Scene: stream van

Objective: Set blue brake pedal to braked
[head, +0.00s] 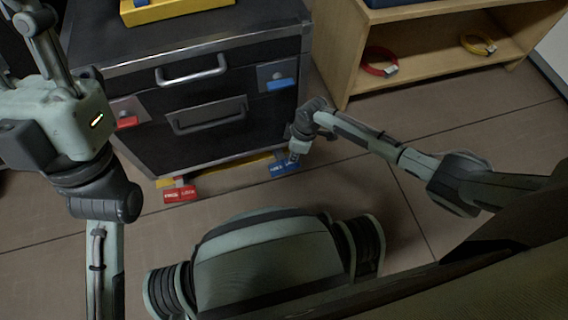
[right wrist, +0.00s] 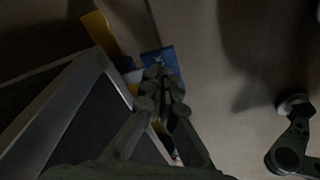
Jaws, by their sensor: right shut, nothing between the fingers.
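The blue brake pedal (head: 284,169) sits low at the front right foot of the black drawer cabinet (head: 200,70), just above the floor. It also shows in the right wrist view (right wrist: 173,57), partly covered by my fingertips. Whether it is up or down is hard to tell. My right gripper (head: 293,157) points down at the blue pedal with its fingers together and empty; it also shows in the right wrist view (right wrist: 160,73). The tips overlap the pedal in view; contact is unclear. Part of my left gripper (head: 35,18) shows at the top left, its fingertips cut off.
A red pedal (head: 180,195) is at the cabinet's front left foot. Floor between is clear.

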